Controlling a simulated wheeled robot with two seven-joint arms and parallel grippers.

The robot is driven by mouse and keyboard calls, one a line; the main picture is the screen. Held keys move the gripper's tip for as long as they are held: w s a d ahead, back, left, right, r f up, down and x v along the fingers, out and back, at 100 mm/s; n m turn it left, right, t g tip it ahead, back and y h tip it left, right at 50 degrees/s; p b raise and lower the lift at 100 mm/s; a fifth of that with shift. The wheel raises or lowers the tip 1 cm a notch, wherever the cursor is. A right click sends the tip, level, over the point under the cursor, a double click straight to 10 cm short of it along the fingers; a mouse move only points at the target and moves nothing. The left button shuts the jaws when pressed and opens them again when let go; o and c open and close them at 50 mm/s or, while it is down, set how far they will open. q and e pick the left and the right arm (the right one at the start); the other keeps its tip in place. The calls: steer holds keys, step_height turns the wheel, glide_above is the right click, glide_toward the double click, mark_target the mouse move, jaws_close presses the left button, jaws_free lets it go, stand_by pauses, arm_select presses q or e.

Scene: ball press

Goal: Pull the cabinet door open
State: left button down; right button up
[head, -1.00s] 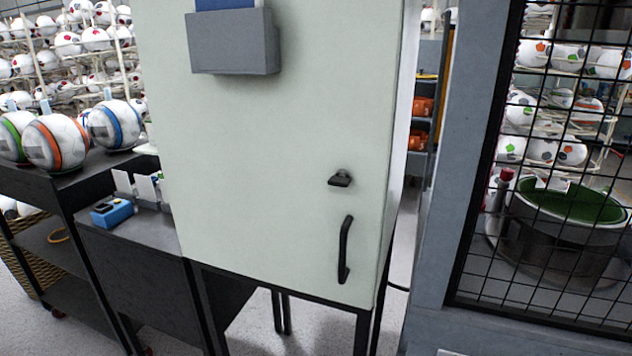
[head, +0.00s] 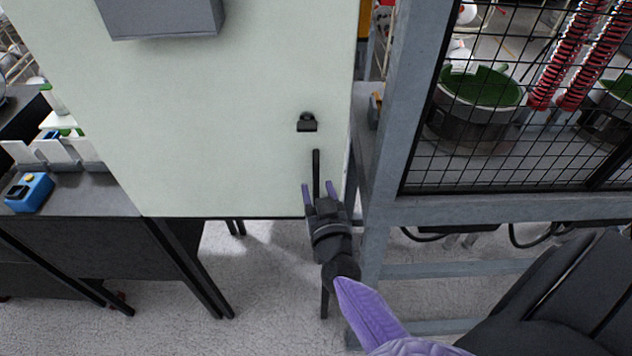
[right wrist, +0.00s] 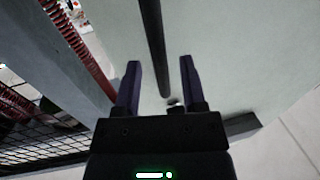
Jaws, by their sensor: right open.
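The pale cabinet door (head: 240,110) stands shut in the head view, with a black latch (head: 307,123) above a black vertical bar handle (head: 316,170). My right gripper (head: 318,189) is open at the lower part of the handle, its two purple fingers on either side of it in the picture. In the right wrist view the handle (right wrist: 153,45) comes down between the fingers of the right gripper (right wrist: 160,68). I cannot tell whether the fingers touch it. The handle's lower end is hidden by the gripper in the head view. My left gripper is not in view.
A grey holder (head: 165,18) is fixed on the door's upper part. A grey frame with black mesh (head: 480,120) stands close to the right of the cabinet. A dark bench (head: 80,190) with a blue box (head: 28,192) is at left. The carpet in front is clear.

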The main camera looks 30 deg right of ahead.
steer(key=shift+x, duration=1.05)
jaws_close()
steer(key=shift+s, duration=0.1)
stand_by(0.5)
